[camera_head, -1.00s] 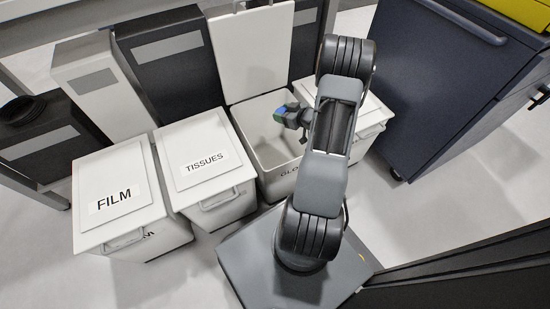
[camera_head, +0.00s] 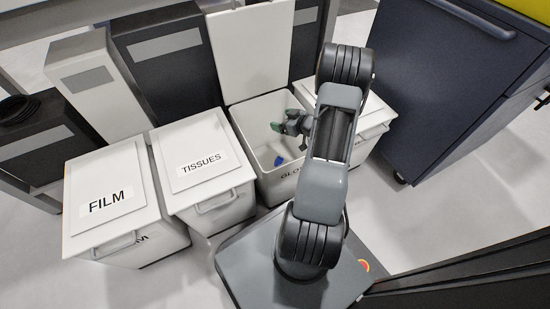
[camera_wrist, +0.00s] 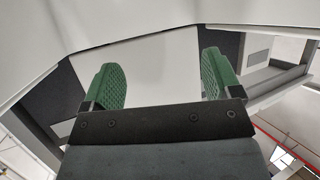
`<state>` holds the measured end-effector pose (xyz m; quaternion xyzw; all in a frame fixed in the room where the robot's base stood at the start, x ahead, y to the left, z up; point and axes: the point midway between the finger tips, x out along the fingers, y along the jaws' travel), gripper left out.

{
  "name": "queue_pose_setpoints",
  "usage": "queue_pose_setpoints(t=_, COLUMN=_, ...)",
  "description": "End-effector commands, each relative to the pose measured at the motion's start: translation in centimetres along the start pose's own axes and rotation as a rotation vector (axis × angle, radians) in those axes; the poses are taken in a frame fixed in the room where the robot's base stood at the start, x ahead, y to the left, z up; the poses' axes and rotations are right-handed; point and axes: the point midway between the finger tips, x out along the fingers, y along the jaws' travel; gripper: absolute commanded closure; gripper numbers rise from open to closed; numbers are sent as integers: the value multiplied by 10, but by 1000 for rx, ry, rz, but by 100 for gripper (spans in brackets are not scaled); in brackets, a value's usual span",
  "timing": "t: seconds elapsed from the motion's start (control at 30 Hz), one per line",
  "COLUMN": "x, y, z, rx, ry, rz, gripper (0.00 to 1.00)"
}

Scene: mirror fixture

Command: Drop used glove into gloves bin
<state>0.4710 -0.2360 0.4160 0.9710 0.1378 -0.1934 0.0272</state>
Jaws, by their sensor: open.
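The blue used glove (camera_head: 279,161) lies inside the open gloves bin (camera_head: 240,132), low down near its front wall. The bin is white, its lid (camera_head: 252,50) stands raised at the back, and its label is partly hidden by my arm. My gripper (camera_head: 276,128) is over the bin's opening, apart from the glove. In the wrist view its two green fingers (camera_wrist: 160,82) are wide apart with nothing between them. The glove does not show in the wrist view.
Closed white bins marked FILM (camera_head: 108,195) and TISSUES (camera_head: 200,155) stand to the left. Another white bin (camera_head: 372,118) is to the right, partly behind my arm. A dark blue cabinet (camera_head: 450,90) stands at the right, with open floor in front.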

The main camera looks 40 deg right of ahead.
Motion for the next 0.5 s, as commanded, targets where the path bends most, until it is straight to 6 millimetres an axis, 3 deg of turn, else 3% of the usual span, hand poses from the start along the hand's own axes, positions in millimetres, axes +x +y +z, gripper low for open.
queue_pose_setpoints(t=0.27, x=-1, y=0, z=-3, rx=0, ry=0, rz=0, gripper=16)
queue_pose_setpoints(t=0.5, x=-17, y=-1, z=-38, rx=-1, ry=1, rz=2, gripper=16)
